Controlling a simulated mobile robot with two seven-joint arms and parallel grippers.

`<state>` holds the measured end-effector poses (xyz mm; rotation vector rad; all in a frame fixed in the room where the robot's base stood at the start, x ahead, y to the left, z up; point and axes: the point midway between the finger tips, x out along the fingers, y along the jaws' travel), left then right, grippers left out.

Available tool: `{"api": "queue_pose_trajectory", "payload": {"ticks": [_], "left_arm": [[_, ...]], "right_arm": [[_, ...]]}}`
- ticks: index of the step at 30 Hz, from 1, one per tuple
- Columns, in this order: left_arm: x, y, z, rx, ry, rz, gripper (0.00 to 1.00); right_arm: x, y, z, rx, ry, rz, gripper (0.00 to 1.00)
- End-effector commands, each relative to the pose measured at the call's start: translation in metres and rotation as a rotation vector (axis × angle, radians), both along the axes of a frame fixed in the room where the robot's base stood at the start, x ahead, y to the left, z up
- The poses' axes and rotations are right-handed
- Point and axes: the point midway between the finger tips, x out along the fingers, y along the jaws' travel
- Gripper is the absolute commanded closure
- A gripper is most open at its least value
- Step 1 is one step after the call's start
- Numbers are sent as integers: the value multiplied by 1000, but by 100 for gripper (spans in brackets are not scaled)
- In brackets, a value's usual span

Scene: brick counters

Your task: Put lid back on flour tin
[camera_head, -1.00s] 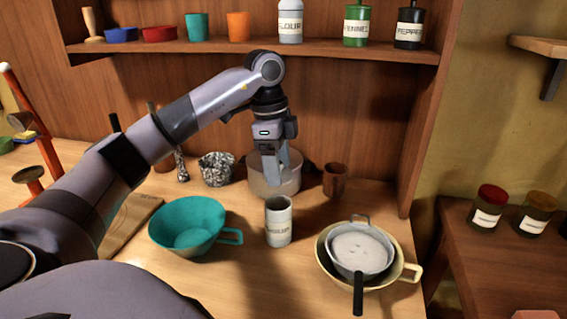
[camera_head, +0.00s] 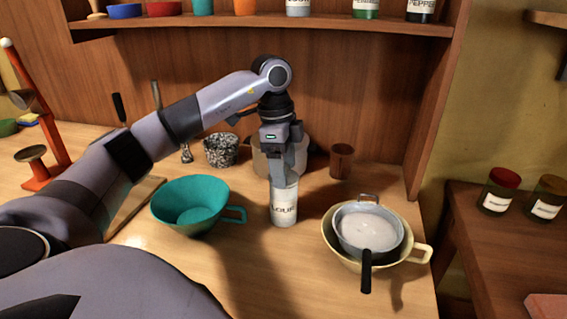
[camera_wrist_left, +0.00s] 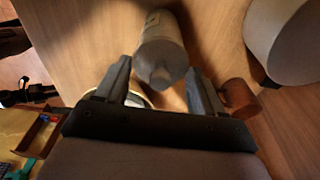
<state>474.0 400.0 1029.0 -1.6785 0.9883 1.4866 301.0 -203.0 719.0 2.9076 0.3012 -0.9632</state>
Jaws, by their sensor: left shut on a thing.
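The flour tin (camera_head: 284,210) is a pale grey can with a dark-lettered label, standing upright on the counter between the teal bowl and the pan. My left gripper (camera_head: 278,178) points down at its top and is shut on the lid. In the left wrist view, the grey lid with its small knob (camera_wrist_left: 161,76) shows between my two fingers (camera_wrist_left: 158,72), in line with the tin (camera_wrist_left: 160,40). The fingers hide the seam in the head view, so I cannot tell whether the lid is fully seated. My right gripper is not in view.
A teal bowl (camera_head: 185,192) stands left of the tin. A cream pan (camera_head: 413,255) holding a smaller grey pan (camera_head: 345,232) stands right. Behind are a large grey pot (camera_head: 302,170), a brown cup (camera_head: 342,161) and a speckled pot (camera_head: 222,150). The front counter is clear.

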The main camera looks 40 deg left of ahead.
Motion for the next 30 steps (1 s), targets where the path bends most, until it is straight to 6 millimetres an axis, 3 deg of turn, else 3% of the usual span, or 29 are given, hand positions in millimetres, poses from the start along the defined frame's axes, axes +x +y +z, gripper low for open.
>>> {"api": "queue_pose_trajectory", "payload": {"ticks": [30], "left_arm": [[0,0,0,0,-1,0,60]], "right_arm": [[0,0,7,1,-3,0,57]]}}
